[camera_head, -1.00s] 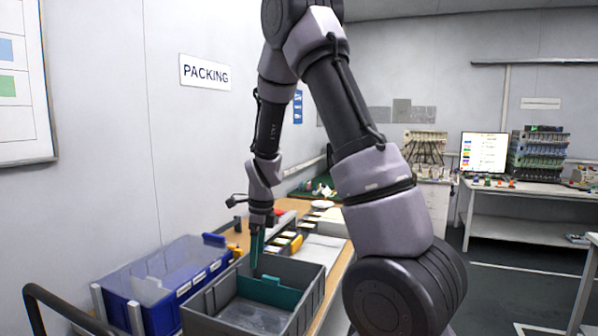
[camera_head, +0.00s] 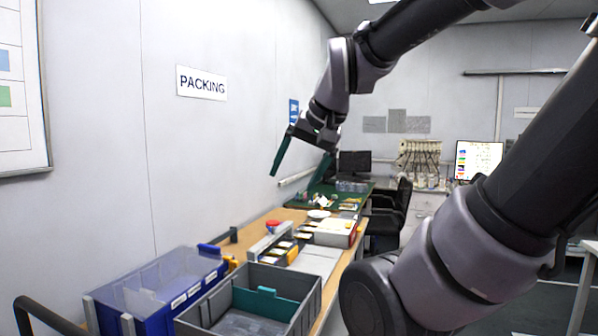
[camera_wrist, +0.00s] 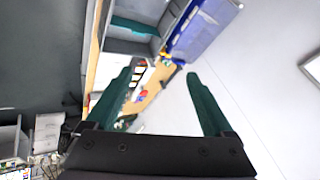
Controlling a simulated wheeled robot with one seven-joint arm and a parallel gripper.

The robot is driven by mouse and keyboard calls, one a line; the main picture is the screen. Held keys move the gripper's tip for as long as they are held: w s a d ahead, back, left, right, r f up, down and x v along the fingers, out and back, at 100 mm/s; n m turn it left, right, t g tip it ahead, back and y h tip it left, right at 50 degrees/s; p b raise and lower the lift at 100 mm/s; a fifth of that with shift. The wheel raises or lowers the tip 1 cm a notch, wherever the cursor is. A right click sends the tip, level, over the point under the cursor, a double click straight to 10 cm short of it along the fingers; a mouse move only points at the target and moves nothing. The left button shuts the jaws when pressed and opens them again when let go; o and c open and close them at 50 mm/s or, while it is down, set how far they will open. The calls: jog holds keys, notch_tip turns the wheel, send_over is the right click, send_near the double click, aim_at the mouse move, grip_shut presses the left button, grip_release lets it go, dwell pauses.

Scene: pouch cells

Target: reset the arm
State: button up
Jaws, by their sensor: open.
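My gripper (camera_head: 302,160) is raised high in the head view, above the back part of the packing bench and in front of the wall. Its two green fingers are spread wide with nothing between them. In the wrist view my gripper (camera_wrist: 152,95) also shows open and empty, with the bench and wall beyond the fingers. My arm reaches in from the right of the head view with its elbow raised.
A grey bin (camera_head: 190,325) with a teal divider stands at the front of the wooden bench (camera_head: 298,215). A blue bin (camera_head: 150,312) with a clear lid is left of it. A white box (camera_head: 335,233) sits farther back. The wall with the PACKING sign (camera_head: 202,83) is on the left.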

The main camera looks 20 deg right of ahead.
jog(key=shift+s+d+r+n+t, duration=0.1)
jog(key=shift+s+r+n+t, duration=0.15)
jog(key=shift+s+n, duration=0.4)
